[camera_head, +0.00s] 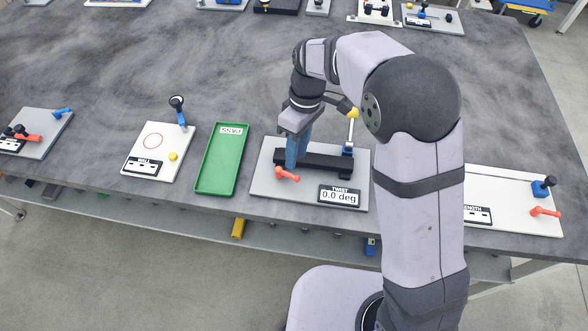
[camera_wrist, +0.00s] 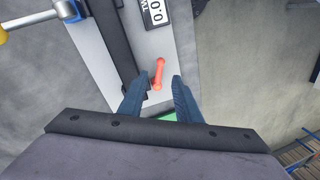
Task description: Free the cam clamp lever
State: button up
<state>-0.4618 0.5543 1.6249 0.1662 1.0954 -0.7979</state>
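The cam clamp lever, a small red-orange handle (camera_head: 287,174), sits at the front left of the grey twist station plate (camera_head: 262,187). In the wrist view the lever (camera_wrist: 159,73) shows in line with the gap between my fingertips. My gripper (camera_head: 297,150) points down over the left part of the station, just behind the lever. In the wrist view my gripper (camera_wrist: 158,80) has its two blue fingers apart with nothing held between them. I cannot tell how far above the lever the fingertips are.
A black bar (camera_head: 325,163) runs across the station, behind a display (camera_head: 340,196) reading 0.0 deg. A blue post (camera_head: 348,150) carries a rod with a yellow knob (camera_head: 352,113). A green PASS tray (camera_head: 222,160) lies left. Other stations flank these along the front edge.

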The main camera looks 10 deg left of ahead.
aim_at(293, 175)
jog(key=shift+s+a+f+p, duration=0.1)
jog(key=shift+s+f+p, duration=0.2)
jog(key=shift+f, duration=0.8)
jog(key=shift+s+a+f+p, duration=0.15)
jog(key=shift+f+p, duration=0.25)
jog(key=shift+f, duration=0.75)
jog(key=shift+s+f+p, duration=0.2)
jog(key=shift+f+p, duration=0.15)
jog(key=shift+f, duration=0.75)
grip_shut()
